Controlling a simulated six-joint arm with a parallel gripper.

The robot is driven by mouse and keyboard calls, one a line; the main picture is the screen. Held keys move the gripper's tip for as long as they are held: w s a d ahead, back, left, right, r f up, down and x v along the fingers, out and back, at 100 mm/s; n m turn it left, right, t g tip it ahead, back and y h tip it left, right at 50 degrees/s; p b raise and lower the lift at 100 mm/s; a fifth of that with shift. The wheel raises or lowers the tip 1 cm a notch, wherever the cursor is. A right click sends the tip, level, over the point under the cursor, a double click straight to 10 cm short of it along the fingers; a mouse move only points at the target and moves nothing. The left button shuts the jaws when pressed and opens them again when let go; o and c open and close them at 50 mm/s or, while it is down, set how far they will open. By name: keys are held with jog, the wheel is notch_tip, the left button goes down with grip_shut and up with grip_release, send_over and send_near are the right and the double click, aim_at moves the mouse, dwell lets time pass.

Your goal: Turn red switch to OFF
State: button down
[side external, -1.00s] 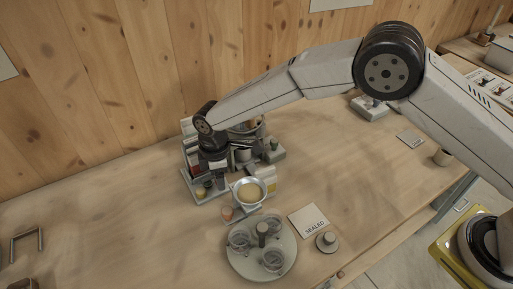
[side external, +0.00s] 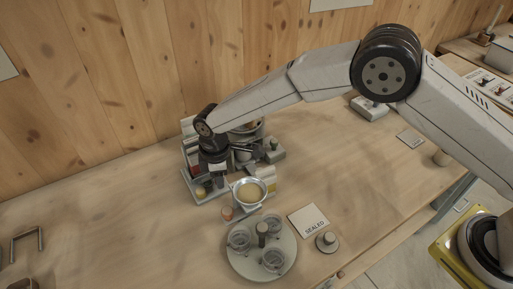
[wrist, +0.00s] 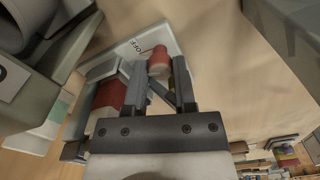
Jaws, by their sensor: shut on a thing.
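The red switch (wrist: 157,58) shows in the wrist view as a small upright knob with a red top and a paler lower part. It stands on a light grey plate marked OFF (wrist: 137,45), close to that word. My gripper (wrist: 162,70) has its two dark fingers on either side of the knob and is shut on it. The lower part of the knob is partly hidden by the fingers. In the side view my gripper (side external: 216,178) points down at the mixer's front, and the switch is hidden there.
A metal bowl of yellowish feed (side external: 249,191) stands just right of my gripper. In front are a round tray (side external: 262,269) with several glass cups and a SEALED card (side external: 308,221). The table's left side is mostly clear.

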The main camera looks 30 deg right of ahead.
jog(key=shift+m, duration=1.2)
jog(key=shift+c, duration=2.1)
grip_release()
jog(key=shift+r, duration=3.95)
